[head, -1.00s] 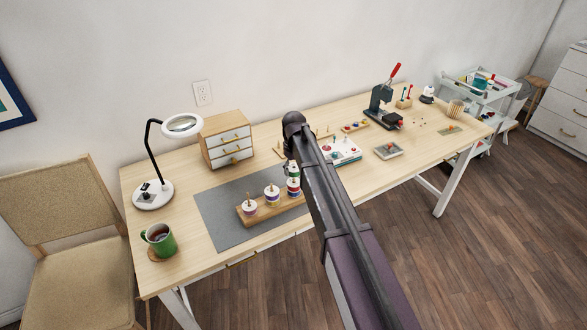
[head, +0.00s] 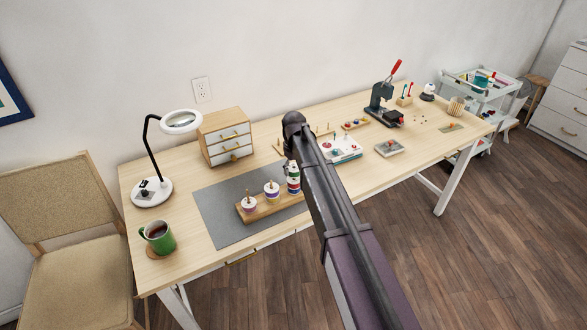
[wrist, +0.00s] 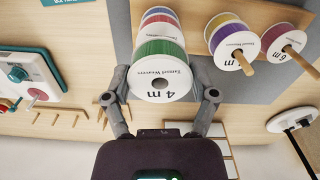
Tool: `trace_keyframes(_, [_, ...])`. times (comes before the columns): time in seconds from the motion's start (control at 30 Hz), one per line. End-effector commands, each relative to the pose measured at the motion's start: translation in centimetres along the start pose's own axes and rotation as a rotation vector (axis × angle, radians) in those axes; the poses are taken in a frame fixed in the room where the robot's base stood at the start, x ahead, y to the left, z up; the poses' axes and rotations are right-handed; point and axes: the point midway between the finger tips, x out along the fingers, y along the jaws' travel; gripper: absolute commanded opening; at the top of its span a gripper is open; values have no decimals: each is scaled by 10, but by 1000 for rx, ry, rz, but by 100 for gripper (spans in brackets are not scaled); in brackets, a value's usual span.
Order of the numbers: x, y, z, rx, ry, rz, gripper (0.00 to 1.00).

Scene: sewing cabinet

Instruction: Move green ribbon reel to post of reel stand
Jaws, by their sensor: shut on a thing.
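The green ribbon reel (wrist: 158,55) has white flanges, and its labelled top flange reads "4 m". My gripper (wrist: 165,100) is shut on it, one finger on each side. In the head view the green reel (head: 292,170) is partly hidden by my arm. It is upright, directly over the red and blue reels at the right end of the wooden reel stand (head: 270,207). A red reel (wrist: 158,30) shows just beyond it in the wrist view. Whether it touches the reel below, or the post is inside its hole, I cannot tell.
A grey mat (head: 222,222) lies under the stand. A drawer box (head: 226,140), magnifier lamp (head: 150,190) and green mug (head: 160,240) stand to the left. A white-and-teal device (head: 343,150) sits behind my arm.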

Motion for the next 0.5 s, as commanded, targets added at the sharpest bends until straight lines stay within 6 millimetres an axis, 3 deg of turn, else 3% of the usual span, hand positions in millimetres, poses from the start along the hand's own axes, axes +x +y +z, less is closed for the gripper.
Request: trace_keyframes(0.5, [10, 0, 0, 0, 0, 0, 38])
